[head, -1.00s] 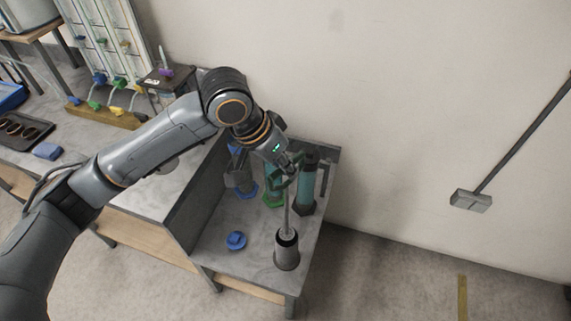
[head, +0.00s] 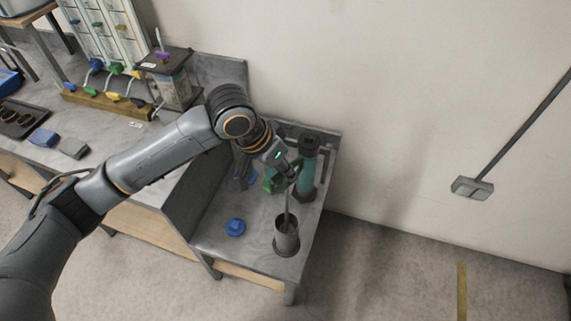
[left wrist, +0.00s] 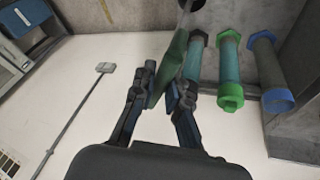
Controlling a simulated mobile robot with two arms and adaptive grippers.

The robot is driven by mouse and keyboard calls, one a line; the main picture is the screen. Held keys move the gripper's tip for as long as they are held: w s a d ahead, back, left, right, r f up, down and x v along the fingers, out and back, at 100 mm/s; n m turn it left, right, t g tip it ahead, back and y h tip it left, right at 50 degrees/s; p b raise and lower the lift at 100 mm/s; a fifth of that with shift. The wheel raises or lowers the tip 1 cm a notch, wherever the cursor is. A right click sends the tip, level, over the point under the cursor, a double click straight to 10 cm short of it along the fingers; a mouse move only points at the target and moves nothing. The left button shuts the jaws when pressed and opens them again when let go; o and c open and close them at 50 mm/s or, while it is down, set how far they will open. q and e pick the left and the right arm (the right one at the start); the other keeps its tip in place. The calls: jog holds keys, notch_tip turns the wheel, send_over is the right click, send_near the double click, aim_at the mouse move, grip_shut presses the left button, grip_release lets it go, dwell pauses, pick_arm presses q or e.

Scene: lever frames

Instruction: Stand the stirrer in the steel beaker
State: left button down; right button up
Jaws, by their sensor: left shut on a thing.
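My left gripper (head: 289,172) is shut on the green grip of the stirrer. In the left wrist view the green grip (left wrist: 166,75) sits between the two fingers (left wrist: 161,88). The stirrer's thin grey shaft (head: 287,205) points down, nearly upright, into the mouth of the steel beaker (head: 286,241). Its lower end is inside the beaker; I cannot tell whether it touches the bottom. The beaker stands upright near the front right corner of the low bench. My right gripper is not in view.
A teal cylinder with a dark cap (head: 307,165) stands right behind the gripper. Cylinders with green (left wrist: 230,95) and blue (left wrist: 277,99) ends stand beside it. A blue knobbed piece (head: 235,227) lies left of the beaker. A grey divider edges the bench (head: 213,248).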

aim_at(287, 184)
pick_arm(q)
jog(key=shift+f, duration=0.25)
jog(key=shift+f+b, duration=0.55)
jog(key=shift+f, duration=1.4)
jog(key=shift+f+b, duration=0.45)
jog(key=shift+f, duration=1.35)
jog(key=shift+f+b, duration=0.3)
jog(key=shift+f, duration=0.85)
jog(key=c, duration=1.3)
grip_release()
